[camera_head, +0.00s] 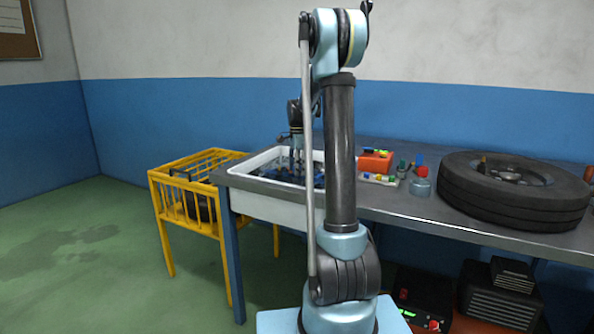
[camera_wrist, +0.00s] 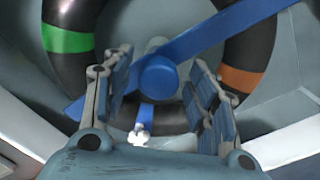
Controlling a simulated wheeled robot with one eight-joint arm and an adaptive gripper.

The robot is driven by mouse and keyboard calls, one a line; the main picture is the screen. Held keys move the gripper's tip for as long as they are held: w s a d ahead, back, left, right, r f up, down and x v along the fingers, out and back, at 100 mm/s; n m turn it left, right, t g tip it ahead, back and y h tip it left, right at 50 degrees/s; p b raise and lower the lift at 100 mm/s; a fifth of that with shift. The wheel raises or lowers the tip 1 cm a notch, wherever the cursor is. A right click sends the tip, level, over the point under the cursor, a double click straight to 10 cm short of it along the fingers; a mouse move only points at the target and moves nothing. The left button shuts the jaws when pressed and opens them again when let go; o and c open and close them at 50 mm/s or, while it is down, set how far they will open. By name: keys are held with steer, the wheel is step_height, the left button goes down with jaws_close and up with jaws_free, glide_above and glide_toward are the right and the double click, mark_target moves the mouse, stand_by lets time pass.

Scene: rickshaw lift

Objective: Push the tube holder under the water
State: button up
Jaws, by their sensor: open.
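The blue tube holder (camera_wrist: 218,44) is a long flat bar with a round knob, lying across the dark inner tube (camera_wrist: 68,20) in the wrist view. The tube carries a green band and an orange band, and a white valve-like piece shows at its near side. My gripper (camera_wrist: 160,82) is open, with one finger on each side of the knob; I cannot tell whether they touch it. In the head view my gripper (camera_head: 297,162) points down into the white basin (camera_head: 265,205). The tube and holder are small and partly hidden there, and the water surface is hard to make out.
Right of the basin on the metal table (camera_head: 440,215) are a red box (camera_head: 376,163), a small round blue-grey container (camera_head: 420,187) and a large tyre (camera_head: 512,205). A yellow rack (camera_head: 160,205) stands to the left. Dark machines sit under the table.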

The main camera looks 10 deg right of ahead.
step_height(320, 180, up, 12)
stand_by(0.6)
steer(key=shift+f, duration=0.1)
